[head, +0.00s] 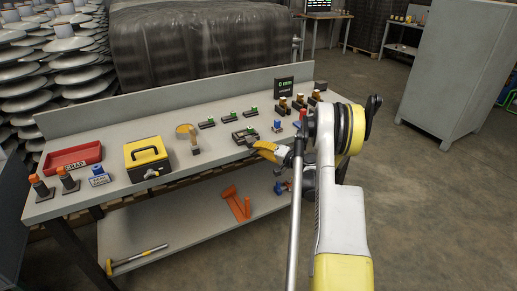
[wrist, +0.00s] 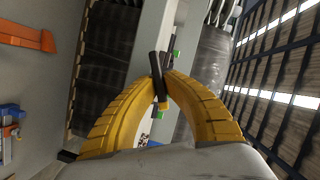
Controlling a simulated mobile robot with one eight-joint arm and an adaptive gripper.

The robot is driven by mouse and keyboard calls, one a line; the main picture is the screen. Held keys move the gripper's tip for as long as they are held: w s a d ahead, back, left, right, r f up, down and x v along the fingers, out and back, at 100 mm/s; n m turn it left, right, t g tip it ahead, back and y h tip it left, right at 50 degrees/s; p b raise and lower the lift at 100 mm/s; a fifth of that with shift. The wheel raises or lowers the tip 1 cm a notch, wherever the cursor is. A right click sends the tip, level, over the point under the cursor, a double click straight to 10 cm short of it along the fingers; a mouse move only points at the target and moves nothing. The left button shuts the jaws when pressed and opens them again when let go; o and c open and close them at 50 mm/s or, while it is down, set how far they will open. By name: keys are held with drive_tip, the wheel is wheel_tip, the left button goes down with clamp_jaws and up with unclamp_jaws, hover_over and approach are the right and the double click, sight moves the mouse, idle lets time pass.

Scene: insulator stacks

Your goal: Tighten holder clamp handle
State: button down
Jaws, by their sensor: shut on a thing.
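My gripper (head: 257,147) reaches in from the right over the workbench, its yellow fingers beside a dark holder with a green part (head: 242,135). In the wrist view my two yellow fingers (wrist: 161,84) close from both sides on a black handle (wrist: 155,63). The handle sticks up between the fingertips, slightly tilted, with a small orange-yellow piece (wrist: 153,105) at its lower end. Small green parts show just behind the fingertips. The clamp body below the handle is mostly hidden by my fingers, so I cannot tell how tight it is.
The workbench (head: 112,196) also bears a red scrap tray (head: 73,159), a yellow-black box (head: 146,158), several small green-topped holders and a dark sign (head: 284,87). Bottles stand near my arm at the back right.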

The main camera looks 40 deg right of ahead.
drive_tip(key=m+t, duration=0.1)
drive_tip(key=m, duration=0.2)
drive_tip(key=shift+f+y, duration=0.1)
drive_tip(key=shift+y, duration=0.3)
drive_tip(key=shift+m+t, duration=0.4)
drive_tip(key=shift+m, duration=0.3)
idle(0.3)
drive_tip(key=c, duration=1.5)
unclamp_jaws()
drive_tip(key=s+d, duration=0.2)
drive_tip(key=s, duration=0.9)
drive_tip(key=shift+s, duration=0.4)
drive_tip(key=shift+f, duration=0.1)
